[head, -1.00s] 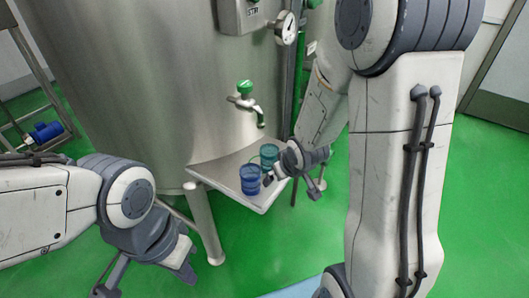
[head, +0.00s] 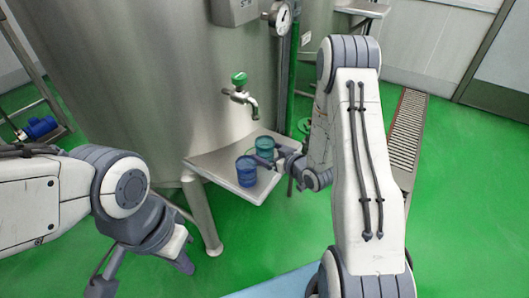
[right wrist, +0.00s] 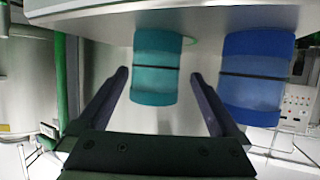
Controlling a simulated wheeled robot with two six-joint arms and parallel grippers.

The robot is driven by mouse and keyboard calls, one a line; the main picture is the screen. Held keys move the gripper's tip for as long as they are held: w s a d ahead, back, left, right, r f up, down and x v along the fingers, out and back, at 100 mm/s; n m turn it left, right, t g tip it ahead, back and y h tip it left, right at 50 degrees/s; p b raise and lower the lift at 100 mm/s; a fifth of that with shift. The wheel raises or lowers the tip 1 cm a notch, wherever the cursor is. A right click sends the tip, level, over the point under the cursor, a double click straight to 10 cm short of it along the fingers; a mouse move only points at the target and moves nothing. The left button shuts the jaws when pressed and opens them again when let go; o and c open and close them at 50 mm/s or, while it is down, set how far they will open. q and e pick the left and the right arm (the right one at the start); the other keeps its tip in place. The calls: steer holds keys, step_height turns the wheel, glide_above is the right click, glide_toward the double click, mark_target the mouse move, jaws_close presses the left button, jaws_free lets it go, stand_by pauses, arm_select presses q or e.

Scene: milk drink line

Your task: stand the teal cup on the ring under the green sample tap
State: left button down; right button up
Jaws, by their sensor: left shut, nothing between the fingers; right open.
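The teal cup (head: 264,146) stands upright on the steel shelf (head: 208,161), right of and below the green-handled sample tap (head: 241,90). My right gripper (head: 266,162) is open at the cup. In the right wrist view the teal cup (right wrist: 157,62) shows between the spread fingers (right wrist: 158,76); I cannot tell whether they touch it. My left gripper (head: 186,264) is shut and empty at the lower left, away from the shelf.
A blue cup (head: 246,172) stands on the shelf close to the teal one, just outside one finger in the right wrist view (right wrist: 256,75). The steel tank (head: 130,80) rises behind the shelf. A shelf leg (head: 203,218) stands below.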

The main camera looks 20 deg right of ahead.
mark_target(264, 144)
steer(key=shift+d+p+x, duration=0.15)
steer(key=shift+p+x, duration=0.15)
steer(key=shift+x, duration=1.2)
steer(key=shift+d+p+x, duration=0.2)
steer(key=shift+p+x, duration=0.05)
steer(key=shift+x, duration=1.25)
steer(key=shift+w+r, duration=0.1)
steer(key=shift+w, duration=0.05)
steer(key=c, duration=1.4)
